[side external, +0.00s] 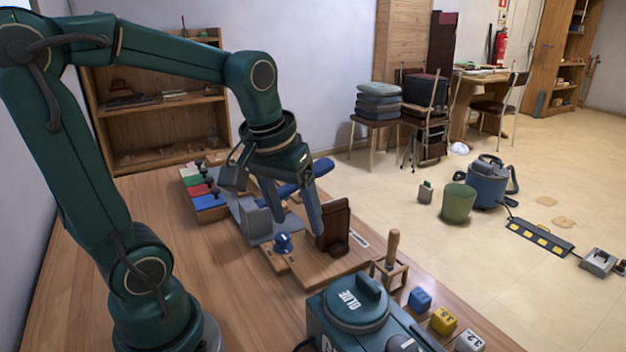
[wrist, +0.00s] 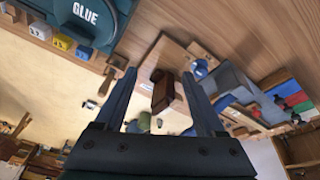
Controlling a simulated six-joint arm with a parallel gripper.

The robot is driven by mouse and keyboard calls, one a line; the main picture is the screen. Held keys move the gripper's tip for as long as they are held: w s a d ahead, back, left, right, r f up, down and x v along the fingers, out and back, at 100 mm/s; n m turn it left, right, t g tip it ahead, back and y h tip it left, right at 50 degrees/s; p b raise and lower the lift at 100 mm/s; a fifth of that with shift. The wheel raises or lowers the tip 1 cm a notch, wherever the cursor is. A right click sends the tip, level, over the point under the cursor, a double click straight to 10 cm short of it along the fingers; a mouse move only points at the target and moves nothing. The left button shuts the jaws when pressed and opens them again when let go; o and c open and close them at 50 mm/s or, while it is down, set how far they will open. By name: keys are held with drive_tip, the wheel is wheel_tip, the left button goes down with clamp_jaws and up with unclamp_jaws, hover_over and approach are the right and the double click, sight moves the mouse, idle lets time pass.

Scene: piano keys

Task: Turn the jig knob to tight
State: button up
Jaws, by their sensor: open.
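The blue knob (side external: 283,242) sits on the light wooden jig board (side external: 318,267), close to its front edge in the side view. In the wrist view the blue knob (wrist: 200,68) lies just right of the right fingertip. I cannot read which way it points. My gripper (side external: 302,221) hangs above the board, with its fingers slanting down. In the wrist view my gripper (wrist: 158,75) is open, its two fingers apart with nothing held between them. A dark brown block (side external: 334,226) stands upright on the board; it shows between the fingers in the wrist view (wrist: 163,93).
A grey metal block (side external: 256,217) stands left of the knob. A green glue machine (side external: 352,306) is in front. A wooden-handled tool (side external: 392,248) stands in a rack to the right, near blue (side external: 420,298) and yellow (side external: 443,320) blocks.

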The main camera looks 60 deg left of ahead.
drive_tip(key=w+a+f+n+g, duration=0.2)
drive_tip(key=w+a+f+n, duration=0.1)
drive_tip(key=a+n, duration=0.3)
drive_tip(key=n+g+h, duration=0.1)
drive_tip(key=n, duration=0.1)
hover_over(282, 236)
wheel_tip(282, 236, down, 4)
drive_tip(key=shift+r, duration=0.1)
drive_tip(key=shift+f, duration=2.65)
clamp_jaws()
